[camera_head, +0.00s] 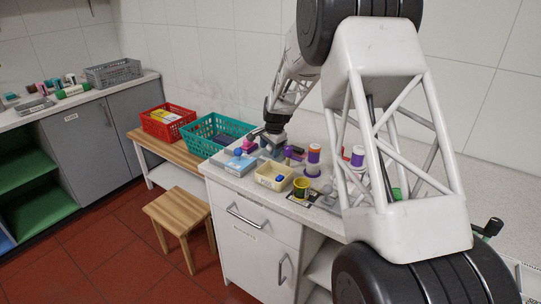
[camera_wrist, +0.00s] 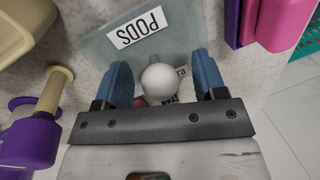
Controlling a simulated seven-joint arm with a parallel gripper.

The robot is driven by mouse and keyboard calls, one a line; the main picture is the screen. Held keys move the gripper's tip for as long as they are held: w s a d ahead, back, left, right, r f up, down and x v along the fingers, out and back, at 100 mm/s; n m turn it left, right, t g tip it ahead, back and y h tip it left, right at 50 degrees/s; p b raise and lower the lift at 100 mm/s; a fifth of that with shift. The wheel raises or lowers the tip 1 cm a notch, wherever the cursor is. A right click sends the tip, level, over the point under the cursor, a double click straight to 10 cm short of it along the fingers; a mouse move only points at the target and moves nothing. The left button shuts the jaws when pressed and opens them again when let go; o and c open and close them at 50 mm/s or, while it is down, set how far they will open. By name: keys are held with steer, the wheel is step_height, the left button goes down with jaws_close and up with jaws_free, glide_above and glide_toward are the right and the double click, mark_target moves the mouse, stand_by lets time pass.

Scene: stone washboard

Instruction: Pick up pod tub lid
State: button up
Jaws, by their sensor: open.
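In the wrist view, a translucent grey-green tub (camera_wrist: 100,50) with a white "PODS" label lies beyond my fingertips. A round white knob or ball (camera_wrist: 162,80) sits between my two blue fingers, with a gap on each side. I cannot tell for sure whether it is the knob of the pod tub lid; the lid's outline is not clear. My gripper (camera_wrist: 163,64) is open and holds nothing. In the head view, my gripper (camera_head: 271,143) is low over the back left of the white counter, and the tub there is mostly hidden.
A cream bin (camera_wrist: 15,45) and a purple item (camera_wrist: 30,142) are left in the wrist view; purple and pink items (camera_wrist: 285,22) are top right. In the head view, a blue box (camera_head: 241,165), yellow cup (camera_head: 301,188) and purple-white bottle (camera_head: 313,160) crowd the counter. A teal basket (camera_head: 205,147) stands left.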

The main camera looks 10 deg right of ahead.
steer(key=shift+c, duration=0.5)
steer(key=c, duration=0.9)
